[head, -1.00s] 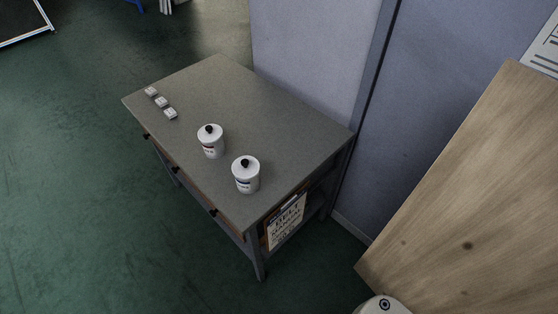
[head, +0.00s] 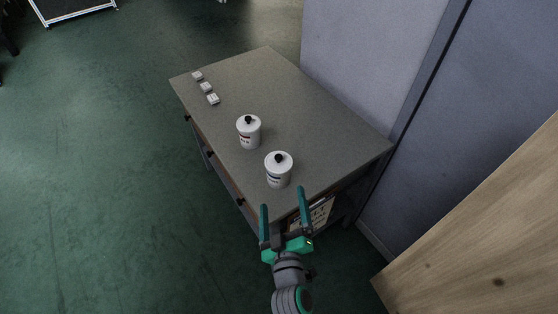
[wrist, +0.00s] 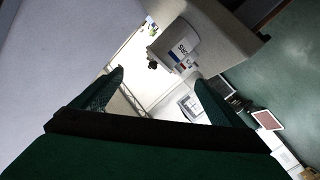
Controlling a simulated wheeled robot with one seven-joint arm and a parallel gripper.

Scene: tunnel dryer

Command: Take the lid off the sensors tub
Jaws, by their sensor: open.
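Two white tubs with white lids and dark knobs stand upright on a grey table. The farther tub (head: 249,137) has a reddish mark on its label. The nearer tub (head: 278,176) has a bluish label. The label words are too small to read in the head view, so I cannot tell which is the sensors tub. Both lids are on. My gripper (head: 283,201) is open and empty, at the table's near end, just short of the nearer tub in the picture. In the wrist view, one tub (wrist: 179,46) shows tilted beyond the open fingers, its dark knob (wrist: 152,65) towards them.
The grey table (head: 320,130) has three small pale blocks (head: 206,87) in a row near its far left edge. A bluish partition (head: 365,60) stands along its right side. A wooden surface (head: 500,240) fills the lower right. Green floor (head: 90,170) is open at the left.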

